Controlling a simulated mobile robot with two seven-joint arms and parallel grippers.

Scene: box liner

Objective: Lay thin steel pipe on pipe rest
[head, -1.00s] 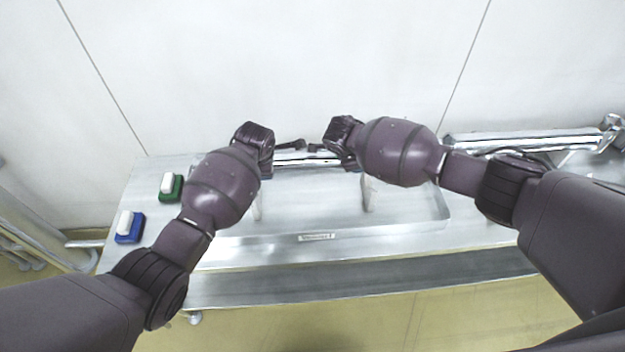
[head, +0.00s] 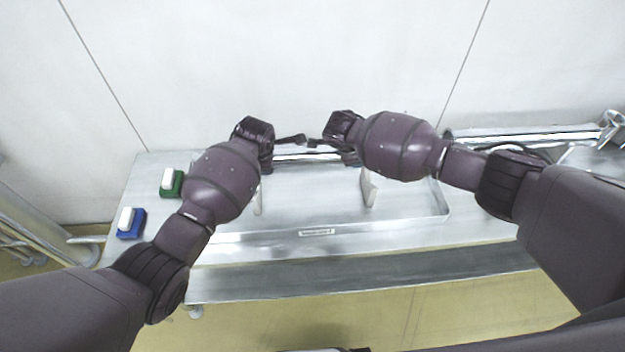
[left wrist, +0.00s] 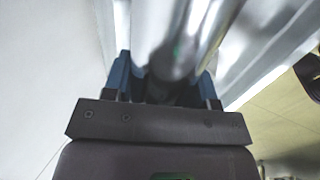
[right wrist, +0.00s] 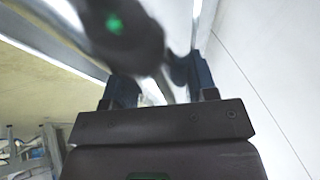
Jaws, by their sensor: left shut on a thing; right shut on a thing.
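A thin shiny steel pipe (head: 300,157) runs crosswise between my two grippers over the back of the metal bench. My left gripper (head: 266,160) is shut on its left part; the pipe (left wrist: 165,45) also shows between blue fingers in the left wrist view. My right gripper (head: 350,158) is shut on its right part; its blue fingers also show around the pipe in the right wrist view. Two pale uprights, a left one (head: 257,203) and a right one (head: 369,190), stand in the tray in front of the pipe and look like the pipe rest. The grippers and arms hide the pipe's ends.
A shallow metal tray (head: 420,212) with a front label (head: 317,232) sits on the bench. A green block (head: 178,186) and a blue block (head: 137,229) with white tops stand at left. A shiny cylinder (head: 540,138) lies at the back right. A white wall is behind.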

